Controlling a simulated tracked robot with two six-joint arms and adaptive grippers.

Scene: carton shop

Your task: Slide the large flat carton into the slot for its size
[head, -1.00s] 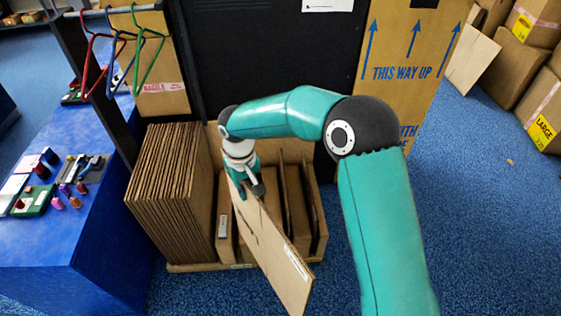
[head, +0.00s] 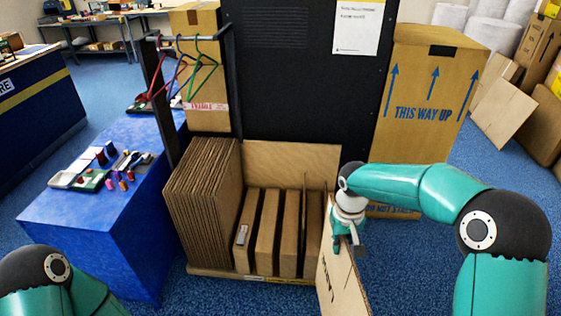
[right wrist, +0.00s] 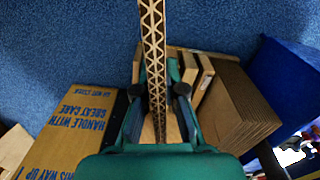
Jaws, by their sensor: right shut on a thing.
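My right gripper (head: 350,243) is shut on the top edge of a large flat carton (head: 338,285), which stands upright on edge at the right end of the rack. The carton's near end runs out of the head view's bottom edge. In the right wrist view, its corrugated edge (right wrist: 153,45) runs between the fingers (right wrist: 156,92). The wooden rack (head: 290,158) has upright slots side by side. Brown cartons stand in its middle slots, and thick flat cartons (head: 200,205) fill its left end. I cannot tell whether the held carton touches the rack. My left gripper is out of view.
A blue table (head: 100,235) with small items stands left of the rack. A rail with hangers (head: 205,70) is above. A black panel (head: 300,80) stands behind, and a tall "THIS WAY UP" carton (head: 425,110) is at back right. Blue floor is free at right.

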